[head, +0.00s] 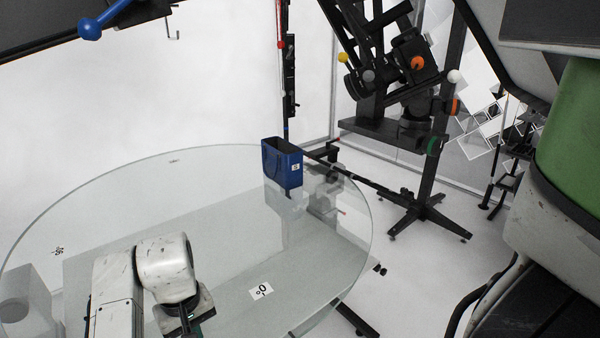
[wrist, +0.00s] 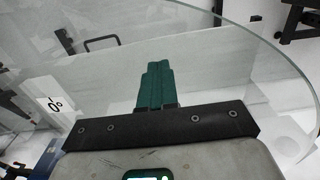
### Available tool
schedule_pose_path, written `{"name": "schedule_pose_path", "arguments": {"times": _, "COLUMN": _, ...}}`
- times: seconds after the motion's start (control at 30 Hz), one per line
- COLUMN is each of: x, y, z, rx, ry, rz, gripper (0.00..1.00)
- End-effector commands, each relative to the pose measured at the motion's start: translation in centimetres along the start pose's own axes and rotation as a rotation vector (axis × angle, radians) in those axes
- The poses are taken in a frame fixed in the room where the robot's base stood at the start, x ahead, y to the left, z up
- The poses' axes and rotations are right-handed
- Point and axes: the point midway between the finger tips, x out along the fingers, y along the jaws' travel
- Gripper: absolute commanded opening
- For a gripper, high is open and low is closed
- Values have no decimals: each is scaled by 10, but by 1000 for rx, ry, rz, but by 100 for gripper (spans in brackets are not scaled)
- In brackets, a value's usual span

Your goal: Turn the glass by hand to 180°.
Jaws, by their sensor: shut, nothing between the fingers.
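The round glass turntable plate (head: 220,215) fills the lower left of the head view. A white label reading 0° (head: 261,291) lies near its front right edge, and other small marks sit near the far and left edges. In the wrist view the glass (wrist: 215,60) spans the picture, with its curved rim at upper right and the 0° label (wrist: 54,106) at left. My gripper (wrist: 155,72) is shut, its green fingers together with nothing between them, over the glass. In the head view the fingertips are mostly hidden below the wrist, so contact with the glass cannot be told.
A blue box (head: 283,165) stands on the glass near its far right edge. A black camera stand (head: 415,210) with colored knobs rises behind it on the right. A blue-knobbed dark bar (head: 90,29) hangs at upper left. Much of the glass is bare.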

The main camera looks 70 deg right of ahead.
Motion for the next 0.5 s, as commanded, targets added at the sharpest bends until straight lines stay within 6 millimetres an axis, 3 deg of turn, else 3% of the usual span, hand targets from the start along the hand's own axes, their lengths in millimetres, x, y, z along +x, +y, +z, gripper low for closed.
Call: {"name": "schedule_pose_path", "arguments": {"times": 0.5, "x": 4, "y": -14, "z": -6, "rx": -3, "ry": -8, "rz": -1, "gripper": 0}}
